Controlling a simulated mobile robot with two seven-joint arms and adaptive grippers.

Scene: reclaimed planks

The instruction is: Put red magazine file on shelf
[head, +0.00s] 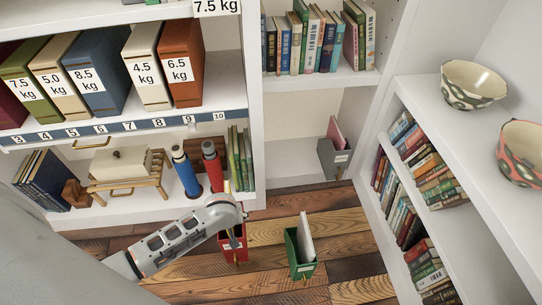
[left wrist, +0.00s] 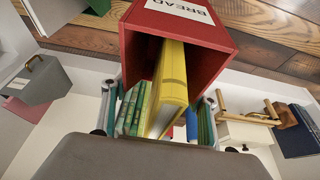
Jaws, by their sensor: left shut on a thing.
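The red magazine file (head: 230,250) hangs from or stands below my left gripper (head: 231,222) in the head view, over the plank floor; I cannot tell whether it touches the floor. In the left wrist view, the red file (left wrist: 207,32) shows a white label reading BREAD and a yellow book (left wrist: 172,80) inside. My left gripper is shut on the red file; its fingers show at both sides, and the actual contact is partly hidden. The lower shelf (head: 300,174) at the back holds a grey magazine file (head: 333,158) at its right end, with bare shelf left of it. My right gripper is not in view.
A green magazine file (head: 301,262) with a white book stands on the floor to the right. A blue bottle (head: 187,175), a red bottle (head: 212,168) and green books (head: 240,160) stand on the left low shelf. A bookcase with bowls (head: 473,85) lines the right side.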

